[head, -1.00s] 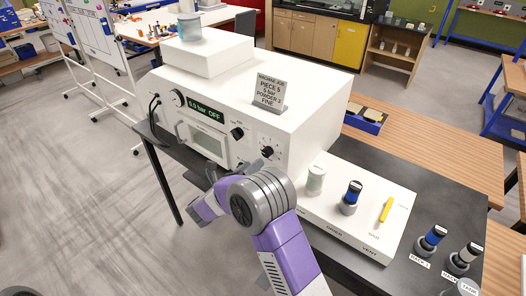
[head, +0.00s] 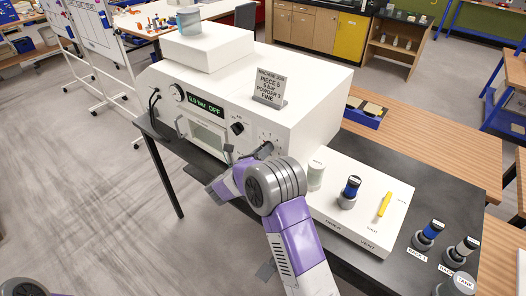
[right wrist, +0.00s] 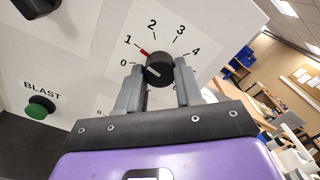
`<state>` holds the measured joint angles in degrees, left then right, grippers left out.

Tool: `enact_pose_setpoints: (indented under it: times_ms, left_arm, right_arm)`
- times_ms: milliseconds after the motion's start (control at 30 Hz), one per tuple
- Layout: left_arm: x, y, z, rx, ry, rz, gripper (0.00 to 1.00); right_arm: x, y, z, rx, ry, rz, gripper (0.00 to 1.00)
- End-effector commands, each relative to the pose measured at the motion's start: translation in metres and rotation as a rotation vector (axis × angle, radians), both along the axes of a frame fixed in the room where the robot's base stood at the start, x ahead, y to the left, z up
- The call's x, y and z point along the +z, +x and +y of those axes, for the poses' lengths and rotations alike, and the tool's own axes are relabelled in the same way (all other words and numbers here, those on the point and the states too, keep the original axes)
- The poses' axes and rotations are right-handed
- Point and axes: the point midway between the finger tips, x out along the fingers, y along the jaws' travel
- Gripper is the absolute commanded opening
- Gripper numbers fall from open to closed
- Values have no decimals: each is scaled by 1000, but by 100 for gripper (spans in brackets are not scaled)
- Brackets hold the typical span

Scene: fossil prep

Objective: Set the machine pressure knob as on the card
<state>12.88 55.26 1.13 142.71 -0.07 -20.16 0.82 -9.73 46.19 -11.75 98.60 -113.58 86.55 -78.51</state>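The machine (head: 215,95) is a white cabinet with a dark display (head: 205,105), which seems to read 0.0 bar OFF. The card (head: 269,86) on top reads MACHINE JOB, PIECE 5, apparently 5 bar, a powder number and FINE; its small digits are blurred. In the right wrist view, the black round knob (right wrist: 158,68) sits on a dial numbered from 0 upward. A red mark shows beside 1; a pale line on the knob slants lower left. My right gripper (right wrist: 160,76) has a finger on each side of the knob; contact is unclear. My left gripper is out of view.
A green BLAST button (right wrist: 40,107) lies left of the dial, and another black knob (head: 237,129) is nearby. A white board (head: 345,225) with a jar, a blue-banded bottle and a yellow tool is right of my arm. Grey floor is open at left.

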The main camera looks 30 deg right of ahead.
Motion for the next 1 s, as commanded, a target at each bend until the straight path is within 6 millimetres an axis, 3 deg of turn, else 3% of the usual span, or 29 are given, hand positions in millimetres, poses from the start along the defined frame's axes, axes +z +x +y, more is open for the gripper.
enact_pose_setpoints:
  times_ms: [33, 167, 567, 1000]
  left_arm:
    - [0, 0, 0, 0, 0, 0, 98]
    - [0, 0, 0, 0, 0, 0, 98]
    - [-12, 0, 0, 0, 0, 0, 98]
    - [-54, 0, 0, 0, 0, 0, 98]
  right_arm:
    - [0, 0, 0, 0, 0, 0, 23]
    - [0, 0, 0, 0, 0, 0, 5]
    - [-2, 0, 1, 1, 35, -83, 6]
    - [-4, 1, 1, 2, 177, -429, 6]
